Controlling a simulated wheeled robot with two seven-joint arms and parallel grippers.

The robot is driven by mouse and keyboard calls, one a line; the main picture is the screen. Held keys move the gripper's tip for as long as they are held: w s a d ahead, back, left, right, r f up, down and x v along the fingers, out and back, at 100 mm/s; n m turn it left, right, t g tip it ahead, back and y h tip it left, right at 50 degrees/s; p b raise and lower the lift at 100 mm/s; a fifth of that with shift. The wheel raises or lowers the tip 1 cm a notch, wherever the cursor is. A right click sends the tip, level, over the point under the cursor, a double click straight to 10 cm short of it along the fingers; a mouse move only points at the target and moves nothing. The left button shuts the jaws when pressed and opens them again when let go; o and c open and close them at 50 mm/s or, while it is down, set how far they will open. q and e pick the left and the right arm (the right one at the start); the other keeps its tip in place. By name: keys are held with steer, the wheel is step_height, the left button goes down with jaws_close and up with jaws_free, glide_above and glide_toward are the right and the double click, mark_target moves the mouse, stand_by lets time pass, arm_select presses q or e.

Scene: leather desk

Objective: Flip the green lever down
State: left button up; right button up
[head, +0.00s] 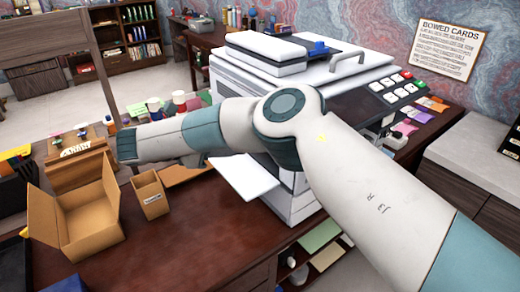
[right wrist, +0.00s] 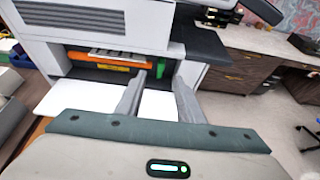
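The large white copier (head: 330,75) stands on the desk, and my right arm crosses in front of it. The right wrist view shows an open recess low in the copier's body (right wrist: 80,45). Inside it is an upright green piece, apparently the green lever (right wrist: 160,48), beside an orange bar (right wrist: 100,66). My right gripper (right wrist: 160,78) is open and empty. Its fingers point at the recess, with the lever beyond and roughly between the tips. I see no clear contact. In the head view the lever and right gripper are hidden. My left gripper is not in view.
A white tray (head: 247,176) juts from the copier's front; it is below the fingers in the wrist view (right wrist: 85,97). An open cardboard box (head: 90,215) and a smaller box (head: 150,193) stand at left. The desk front (head: 190,245) is clear.

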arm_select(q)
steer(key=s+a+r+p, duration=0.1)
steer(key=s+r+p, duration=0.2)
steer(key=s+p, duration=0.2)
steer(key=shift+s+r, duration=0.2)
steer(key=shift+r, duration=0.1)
arm_select(e)
steer(key=x, duration=1.4)
steer(key=shift+d+f, duration=0.15)
steer(key=shift+d, duration=0.25)
steer(key=shift+c, duration=0.6)
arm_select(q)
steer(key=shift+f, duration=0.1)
arm_select(e)
jaws_close()
